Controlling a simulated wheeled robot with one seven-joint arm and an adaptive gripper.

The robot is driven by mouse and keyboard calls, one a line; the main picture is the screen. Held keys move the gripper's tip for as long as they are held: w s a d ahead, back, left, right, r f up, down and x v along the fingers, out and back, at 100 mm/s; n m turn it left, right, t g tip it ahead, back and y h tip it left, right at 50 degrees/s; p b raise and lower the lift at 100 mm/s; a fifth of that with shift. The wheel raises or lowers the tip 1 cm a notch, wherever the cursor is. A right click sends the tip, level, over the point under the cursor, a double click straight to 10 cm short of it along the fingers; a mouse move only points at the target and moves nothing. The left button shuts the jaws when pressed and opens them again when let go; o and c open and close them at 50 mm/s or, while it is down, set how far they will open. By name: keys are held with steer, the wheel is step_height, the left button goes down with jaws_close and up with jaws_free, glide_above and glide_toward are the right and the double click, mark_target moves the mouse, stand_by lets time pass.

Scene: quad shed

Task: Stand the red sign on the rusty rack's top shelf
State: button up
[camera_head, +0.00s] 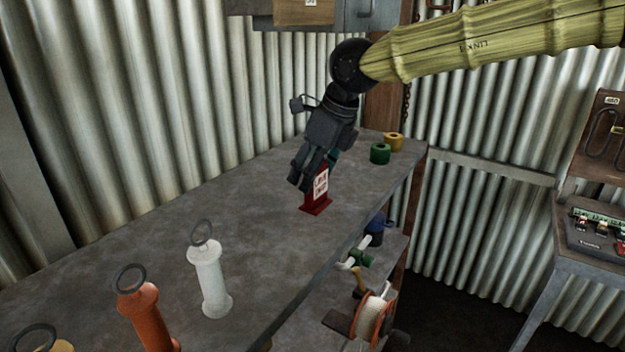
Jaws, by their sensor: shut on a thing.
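The red sign (313,205) has a red base and a white panel with red lettering. It is upright at the middle of a grey shelf top (255,235), its base at or very near the surface; I cannot tell whether it touches. My gripper (305,180) comes down from above and is shut on the sign's upper part, hiding some of it. The grey top belongs to a rack with a brown upright (411,205) at the right; a lower shelf shows beneath it.
A white cylinder with a ring (210,280) and an orange one (147,315) stand at front left. Green (380,153) and yellow (394,142) rolls sit at the back right. A cable spool (372,317) is on the lower shelf. The top between cylinders and sign is clear.

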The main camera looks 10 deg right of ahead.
steer(key=shift+w+d+r+p, duration=0.15)
steer(key=shift+w+d+p, duration=0.15)
steer(key=shift+w, duration=0.1)
steer(key=f, duration=0.2)
steer(key=f+p, duration=0.1)
steer(key=shift+a+f, duration=0.2)
steer(key=shift+f, duration=0.15)
steer(key=shift+s+d, duration=0.1)
steer(key=shift+s, duration=0.05)
steer(key=shift+f, duration=0.1)
steer(key=o, duration=1)
steer(key=b+v, duration=0.2)
steer(key=v, duration=1)
steer(key=shift+b, duration=0.3)
